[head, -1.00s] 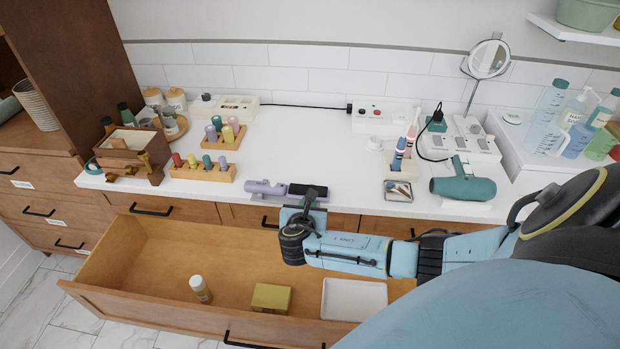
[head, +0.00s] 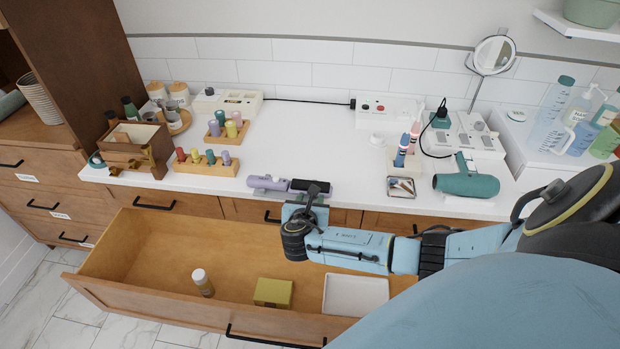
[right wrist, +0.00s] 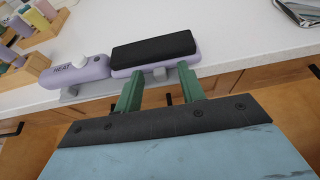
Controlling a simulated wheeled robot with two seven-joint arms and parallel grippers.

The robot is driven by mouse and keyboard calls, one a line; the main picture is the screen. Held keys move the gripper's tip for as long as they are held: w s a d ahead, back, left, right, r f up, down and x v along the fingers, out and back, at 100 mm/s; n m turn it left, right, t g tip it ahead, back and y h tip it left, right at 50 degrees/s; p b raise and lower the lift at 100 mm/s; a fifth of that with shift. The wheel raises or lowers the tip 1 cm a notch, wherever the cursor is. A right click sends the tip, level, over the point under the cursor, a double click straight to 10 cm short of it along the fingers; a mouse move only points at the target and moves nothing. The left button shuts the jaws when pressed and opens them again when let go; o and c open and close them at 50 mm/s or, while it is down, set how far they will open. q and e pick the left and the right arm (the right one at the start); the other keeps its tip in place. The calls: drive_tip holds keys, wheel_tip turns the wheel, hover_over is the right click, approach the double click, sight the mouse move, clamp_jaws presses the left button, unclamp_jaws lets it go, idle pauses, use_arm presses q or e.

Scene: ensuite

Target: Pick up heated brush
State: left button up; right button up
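The heated brush lies on the front edge of the white counter. In the head view its lilac handle (head: 268,183) points left and its black head (head: 310,186) points right. In the right wrist view the handle (right wrist: 75,72) is marked HEAT, and the lilac-framed black pad (right wrist: 152,50) lies just beyond my fingers. My right gripper (right wrist: 158,80) is open and empty, its two green fingers apart, just in front of the pad end. In the head view this gripper (head: 305,200) is at the counter's front edge and partly covers the brush's right end. My left gripper is not in view.
An open drawer (head: 160,250) below holds a bottle (head: 203,282), an olive box (head: 273,292) and a white tray (head: 355,296). A peg rack (head: 207,167) stands left of the brush. A small tray (head: 401,188) and teal hair dryer (head: 466,180) lie right.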

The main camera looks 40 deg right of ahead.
drive_tip(key=p+v, duration=0.2)
drive_tip(key=v, duration=1.1)
drive_tip(key=shift+s+a, duration=0.15)
drive_tip(key=shift+s, duration=0.05)
